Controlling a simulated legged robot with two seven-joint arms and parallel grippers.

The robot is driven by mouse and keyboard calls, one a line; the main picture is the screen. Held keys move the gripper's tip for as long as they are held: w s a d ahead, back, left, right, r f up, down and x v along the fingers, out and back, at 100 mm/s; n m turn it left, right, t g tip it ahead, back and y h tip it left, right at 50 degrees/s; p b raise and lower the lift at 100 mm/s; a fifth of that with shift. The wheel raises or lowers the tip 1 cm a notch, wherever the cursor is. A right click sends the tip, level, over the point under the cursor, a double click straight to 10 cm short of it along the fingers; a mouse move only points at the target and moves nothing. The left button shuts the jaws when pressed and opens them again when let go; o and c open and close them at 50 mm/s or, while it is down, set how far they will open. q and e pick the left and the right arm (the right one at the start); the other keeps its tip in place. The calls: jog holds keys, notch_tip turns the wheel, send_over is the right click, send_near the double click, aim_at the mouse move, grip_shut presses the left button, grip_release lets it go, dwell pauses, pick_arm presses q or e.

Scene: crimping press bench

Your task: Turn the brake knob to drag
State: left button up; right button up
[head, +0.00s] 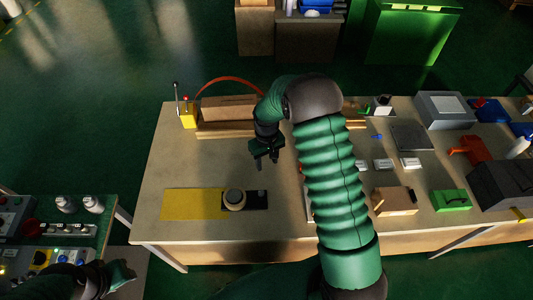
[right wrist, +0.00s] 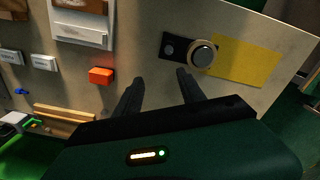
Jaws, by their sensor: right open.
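A round knob (head: 234,198) with a pale rim sits on a black plate (head: 260,199) beside a yellow panel (head: 190,204) on the bench. It looks like the brake knob; no drag marking is readable. In the right wrist view the knob (right wrist: 204,54) has a grey cap and a tan ring, beyond the fingertips. My right gripper (head: 266,157) is open and empty above the bench, behind the knob and to its right, apart from it. Its two fingers also show in the right wrist view (right wrist: 158,82). My left gripper (head: 118,274) is dark at the lower left; its jaws are unclear.
A yellow block with upright levers (head: 187,114) and a wooden box (head: 228,112) stand at the back left. An orange block (right wrist: 101,76) lies near my right gripper. Boxes and tools, including a green box (head: 452,200), fill the right side.

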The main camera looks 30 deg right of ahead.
notch_tip(320, 180, up, 16)
jog(key=b, duration=0.3)
jog(key=shift+r+b, duration=0.15)
jog(key=shift+b, duration=0.15)
